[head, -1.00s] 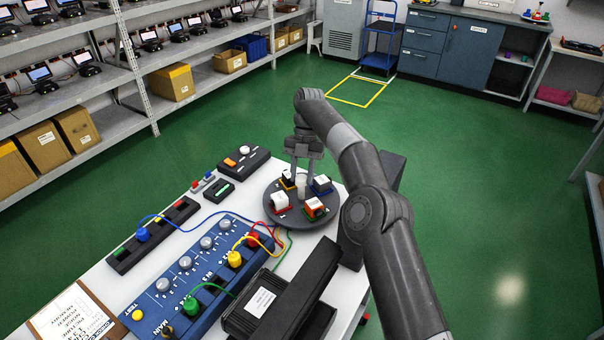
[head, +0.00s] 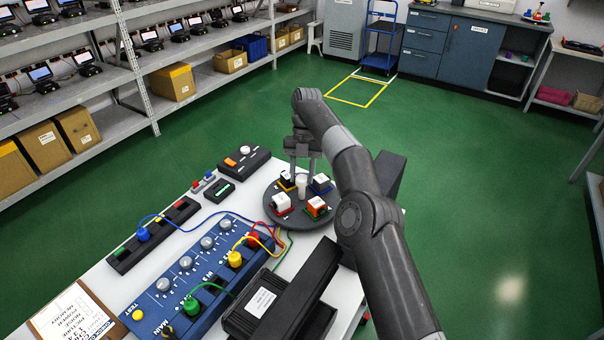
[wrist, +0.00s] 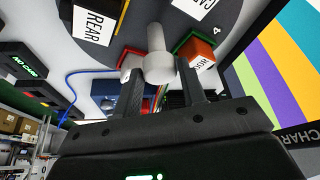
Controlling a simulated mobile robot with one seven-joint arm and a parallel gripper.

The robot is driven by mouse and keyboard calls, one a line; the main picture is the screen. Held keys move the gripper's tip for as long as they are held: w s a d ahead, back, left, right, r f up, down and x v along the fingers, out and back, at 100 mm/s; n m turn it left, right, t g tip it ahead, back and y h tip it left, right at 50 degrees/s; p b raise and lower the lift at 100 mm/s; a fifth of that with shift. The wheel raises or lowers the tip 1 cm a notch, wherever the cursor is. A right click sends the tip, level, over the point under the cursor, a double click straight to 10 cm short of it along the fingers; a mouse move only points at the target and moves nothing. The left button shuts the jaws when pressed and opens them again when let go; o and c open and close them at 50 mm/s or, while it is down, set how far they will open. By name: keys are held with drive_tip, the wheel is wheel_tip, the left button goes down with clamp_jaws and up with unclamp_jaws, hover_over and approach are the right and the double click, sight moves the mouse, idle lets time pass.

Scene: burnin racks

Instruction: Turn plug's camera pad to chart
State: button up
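The plug is a dark round turntable (head: 271,214) on the white bench, with several coloured pads around a white centre post (head: 302,184). In the wrist view a label reads REAR (wrist: 92,25) and an orange block's label reads DOOR (wrist: 198,62). Another label at the top edge (wrist: 196,5) is cut off, starting "CA"; which pad is the camera pad is unclear. The striped chart (wrist: 275,60) stands at the right of the wrist view, beside the turntable. My gripper (head: 302,172) is open above the turntable, its fingers apart around or just above the post (wrist: 159,53).
A blue test panel (head: 185,270) with knobs and coloured cables lies left of the turntable. A dark box (head: 262,300) is in front of it. A black switch strip (head: 155,236) and a clipboard (head: 72,318) lie further left.

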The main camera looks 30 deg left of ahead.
drive_tip(key=o, duration=0.4)
idle(0.3)
